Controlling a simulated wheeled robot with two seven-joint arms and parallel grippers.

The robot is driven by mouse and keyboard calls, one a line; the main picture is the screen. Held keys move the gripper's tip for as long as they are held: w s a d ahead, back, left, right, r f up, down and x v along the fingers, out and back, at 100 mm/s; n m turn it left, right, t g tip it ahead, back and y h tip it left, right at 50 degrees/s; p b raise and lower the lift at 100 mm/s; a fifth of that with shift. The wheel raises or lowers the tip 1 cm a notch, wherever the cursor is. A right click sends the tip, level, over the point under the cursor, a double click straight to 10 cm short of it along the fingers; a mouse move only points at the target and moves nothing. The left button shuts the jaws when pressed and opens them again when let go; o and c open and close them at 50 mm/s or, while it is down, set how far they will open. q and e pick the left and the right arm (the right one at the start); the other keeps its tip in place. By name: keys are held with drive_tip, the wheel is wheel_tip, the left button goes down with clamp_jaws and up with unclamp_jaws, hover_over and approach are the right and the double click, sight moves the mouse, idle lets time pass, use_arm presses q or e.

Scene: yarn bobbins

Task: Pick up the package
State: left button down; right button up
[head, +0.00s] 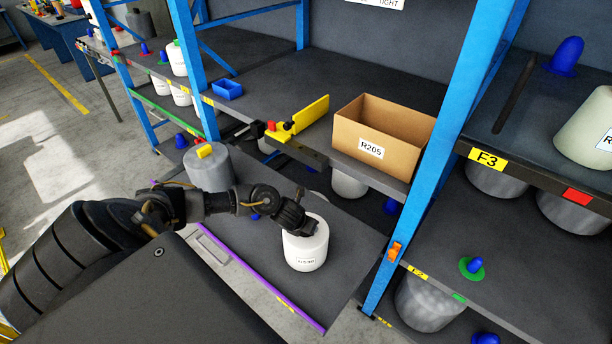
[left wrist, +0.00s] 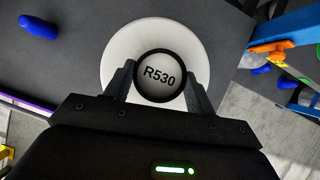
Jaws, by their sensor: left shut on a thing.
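A white yarn bobbin (head: 306,251) with a small label on its side stands upright on the lower dark shelf board in the head view. In the left wrist view the bobbin (left wrist: 113,50) is seen from above, with a round R530 cap (left wrist: 160,77) at its centre. My left gripper (head: 305,226) is over the bobbin's top; in the left wrist view its two fingers (left wrist: 157,84) are shut on the cap from both sides. I cannot tell whether the bobbin touches the board. My right gripper does not show.
An open cardboard box (head: 350,144) labelled R205 sits on the shelf above. Blue rack posts (head: 440,160) stand right of the bobbin. A grey bobbin (head: 207,167) stands left on the lower board, and a blue cone (left wrist: 39,27) lies there.

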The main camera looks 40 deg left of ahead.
use_arm(q)
drive_tip(key=shift+w+r, duration=0.1)
drive_tip(key=shift+r, duration=0.15)
wheel_tip(320, 180, up, 18)
drive_tip(key=p, duration=0.4)
drive_tip(key=shift+f, duration=0.15)
